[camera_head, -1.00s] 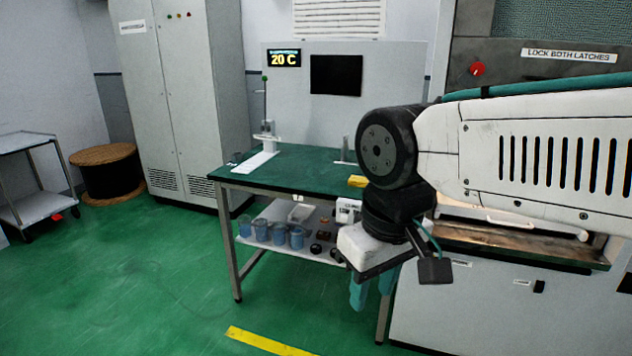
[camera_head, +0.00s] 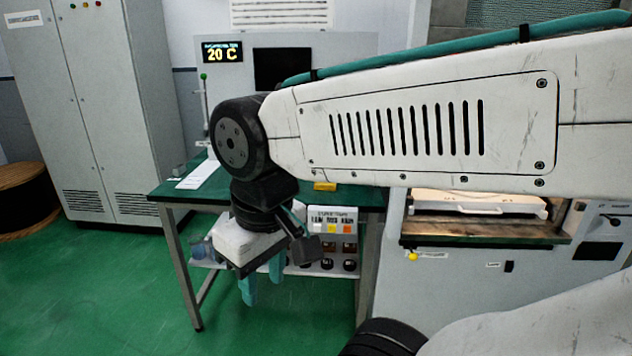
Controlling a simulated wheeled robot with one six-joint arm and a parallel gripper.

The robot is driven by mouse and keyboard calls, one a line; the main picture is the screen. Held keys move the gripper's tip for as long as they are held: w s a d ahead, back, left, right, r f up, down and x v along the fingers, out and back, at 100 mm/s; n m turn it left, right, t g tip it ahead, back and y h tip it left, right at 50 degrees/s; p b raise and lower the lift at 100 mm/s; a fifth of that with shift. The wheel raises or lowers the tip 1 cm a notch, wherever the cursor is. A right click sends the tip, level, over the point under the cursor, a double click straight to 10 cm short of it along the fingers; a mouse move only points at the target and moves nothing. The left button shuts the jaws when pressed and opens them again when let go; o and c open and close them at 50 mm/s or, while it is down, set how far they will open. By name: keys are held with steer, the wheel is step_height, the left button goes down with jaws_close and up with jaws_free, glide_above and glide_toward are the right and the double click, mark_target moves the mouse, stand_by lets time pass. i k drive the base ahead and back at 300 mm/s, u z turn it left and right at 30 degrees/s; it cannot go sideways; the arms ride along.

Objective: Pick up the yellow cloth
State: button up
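A small yellow item (camera_head: 324,186), which looks like the folded yellow cloth, lies on the green top of the workbench (camera_head: 345,196), just right of my arm's wrist. My arm crosses the picture from the right, and its underside passes close above the yellow item in view. My gripper (camera_head: 262,284) points down in front of the bench, lower and to the left of the yellow item in the picture. Its two teal fingers stand apart with nothing seen between them. Part of the bench top is hidden behind my arm.
The bench's lower shelf holds blue beakers (camera_head: 204,252), dark round items and a labelled panel (camera_head: 332,219). On the right is a machine with an open bay holding a pale tray (camera_head: 478,203). Grey cabinets (camera_head: 90,100) stand at left. Green floor is free at front left.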

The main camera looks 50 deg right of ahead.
mark_target(320, 186)
steer(key=z, duration=0.3)
steer(key=i, duration=0.6)
steer(key=z, duration=1.35)
steer(key=i, duration=0.95)
steer(key=z, duration=0.3)
